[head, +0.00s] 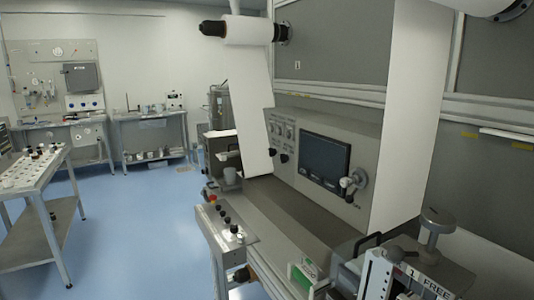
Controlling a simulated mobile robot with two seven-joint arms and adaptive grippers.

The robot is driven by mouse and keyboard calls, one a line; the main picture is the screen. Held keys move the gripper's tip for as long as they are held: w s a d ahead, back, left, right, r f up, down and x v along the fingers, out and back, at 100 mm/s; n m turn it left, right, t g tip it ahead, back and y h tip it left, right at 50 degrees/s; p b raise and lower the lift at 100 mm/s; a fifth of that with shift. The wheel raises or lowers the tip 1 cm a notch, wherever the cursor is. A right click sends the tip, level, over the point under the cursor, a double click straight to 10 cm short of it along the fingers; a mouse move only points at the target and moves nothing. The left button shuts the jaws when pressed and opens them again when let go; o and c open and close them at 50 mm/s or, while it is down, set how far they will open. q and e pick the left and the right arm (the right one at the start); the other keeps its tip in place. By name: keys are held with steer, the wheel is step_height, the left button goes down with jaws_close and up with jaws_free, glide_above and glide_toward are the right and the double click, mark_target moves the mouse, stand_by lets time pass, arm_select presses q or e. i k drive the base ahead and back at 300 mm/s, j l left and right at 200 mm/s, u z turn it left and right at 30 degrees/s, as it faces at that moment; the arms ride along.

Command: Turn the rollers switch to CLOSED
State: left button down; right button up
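A grey control panel (300,135) on the web converter carries a dark screen (325,157) and black knobs (284,158) with small labels to the screen's left. A silver lever with a round knob (352,183) sits at the screen's lower right. A narrow console (228,232) in front of the machine carries a red button (212,198) and several dark knobs. The labels are too small to read, so I cannot tell which control is the rollers switch or its setting. Neither of my grippers is in view.
A white web (254,110) hangs from the upper roll (248,30). A clamp-like fixture labelled "1 FREE" (428,282) and a green-and-white box (302,278) stand at the lower right. A bench (30,165) stands at left. The blue floor (150,230) between is clear.

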mark_target(272, 152)
steer(key=i+j, duration=0.25)
steer(key=j, duration=0.2)
steer(key=i+j, duration=0.25)
steer(key=j, duration=0.25)
steer(key=i+j+u, duration=0.1)
steer(key=i+j, duration=0.15)
steer(key=j, duration=0.2)
steer(key=i+j, duration=0.3)
steer(key=j, duration=0.15)
